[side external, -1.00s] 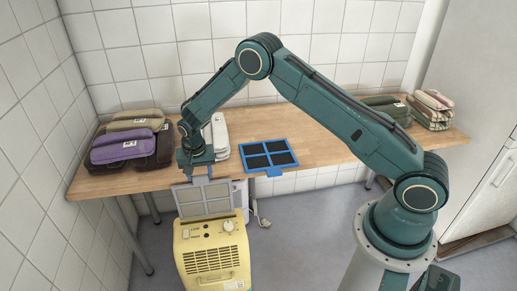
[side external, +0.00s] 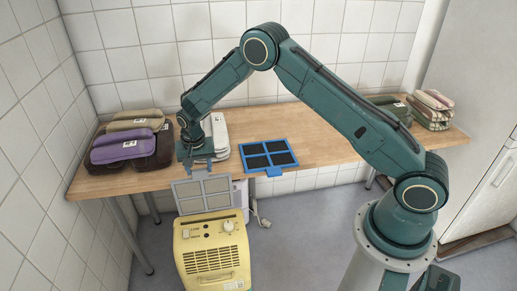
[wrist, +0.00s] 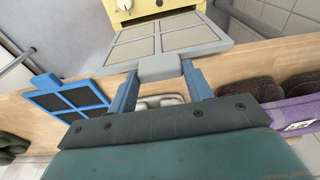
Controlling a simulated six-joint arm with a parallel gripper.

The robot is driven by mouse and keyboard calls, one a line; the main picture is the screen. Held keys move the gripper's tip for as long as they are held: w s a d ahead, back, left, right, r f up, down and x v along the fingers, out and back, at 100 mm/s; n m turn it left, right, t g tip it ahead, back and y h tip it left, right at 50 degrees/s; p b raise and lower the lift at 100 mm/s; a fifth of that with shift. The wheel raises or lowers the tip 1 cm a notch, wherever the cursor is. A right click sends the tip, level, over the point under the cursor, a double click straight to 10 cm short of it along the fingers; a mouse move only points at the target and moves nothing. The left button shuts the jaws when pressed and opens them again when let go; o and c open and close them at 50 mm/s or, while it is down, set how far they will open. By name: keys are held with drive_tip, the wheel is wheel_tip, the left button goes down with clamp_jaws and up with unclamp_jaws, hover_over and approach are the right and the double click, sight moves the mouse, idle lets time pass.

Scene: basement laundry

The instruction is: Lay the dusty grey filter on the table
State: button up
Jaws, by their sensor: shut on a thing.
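The dusty grey filter (side external: 203,196) is a grey frame with pale panels. It stands upright above the top of the yellow machine (side external: 212,256); I cannot tell whether its lower edge is clear of the machine. My gripper (side external: 201,172) is shut on the filter's top tab, with the fingers pointing down. In the wrist view, my gripper (wrist: 160,72) has a finger on each side of the grey tab, and the filter (wrist: 165,42) reaches toward the yellow machine (wrist: 140,8). The wooden table (side external: 225,115) stands behind the machine.
A blue-framed filter with dark panels (side external: 268,155) lies at the table's front edge. Folded purple and brown fabrics (side external: 127,147) lie at the left, and a pale stack (side external: 219,132) is behind my gripper. The table's right-middle is clear.

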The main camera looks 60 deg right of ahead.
drive_tip(key=s+d+r+n, duration=0.1)
drive_tip(key=s+d+r, duration=0.15)
drive_tip(key=r, duration=0.45)
drive_tip(key=s+d+r+n, duration=0.1)
drive_tip(key=s+d+r, duration=0.15)
drive_tip(key=r, duration=0.45)
drive_tip(key=s+d+r+n, duration=0.1)
drive_tip(key=s+r, duration=0.2)
drive_tip(key=r, duration=0.4)
drive_tip(key=s+d+r+m, duration=0.1)
drive_tip(key=d+r+m, duration=0.2)
drive_tip(key=d, duration=0.8)
drive_tip(key=s+d+r+m, duration=0.2)
drive_tip(key=d+r+m, duration=0.1)
drive_tip(key=d, duration=0.8)
drive_tip(key=s+d+r+m, duration=0.2)
drive_tip(key=s+d, duration=0.4)
drive_tip(key=d, duration=0.3)
drive_tip(key=s+d+r+m+g, duration=0.1)
drive_tip(key=s+d+r+m, duration=0.2)
drive_tip(key=s+d, duration=0.3)
drive_tip(key=d+m, duration=0.1)
drive_tip(key=d, duration=0.2)
drive_tip(key=shift+d+r, duration=0.15)
drive_tip(key=shift+d, duration=0.15)
